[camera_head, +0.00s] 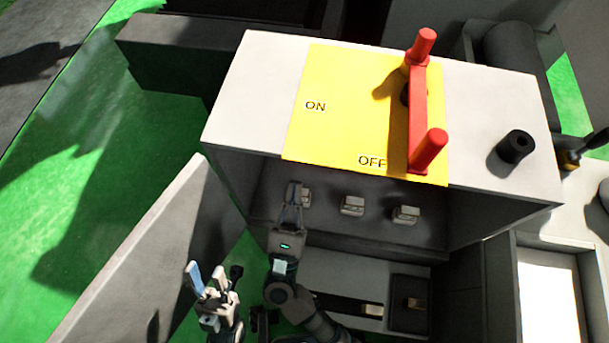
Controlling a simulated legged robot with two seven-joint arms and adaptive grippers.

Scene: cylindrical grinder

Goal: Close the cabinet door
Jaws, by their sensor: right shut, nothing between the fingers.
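The cabinet is a light grey box with a yellow panel on its top (240,110). Its door (140,265) stands open as a flat grey panel at the left, swung out from the cabinet's left side. My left gripper (214,272) is in front of the cabinet, to the right of the door, with its fingers apart and empty. I cannot tell whether it touches the door. My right gripper (294,188) reaches into the cabinet opening, shut and empty, beside the leftmost small block (306,198). It partly covers that block.
A red handle (418,115) stands on the yellow panel by OFF. A black knob (515,146) is at its right. Two more small blocks (353,205) (406,215) sit inside the cabinet. Green floor (110,150) is open at the left.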

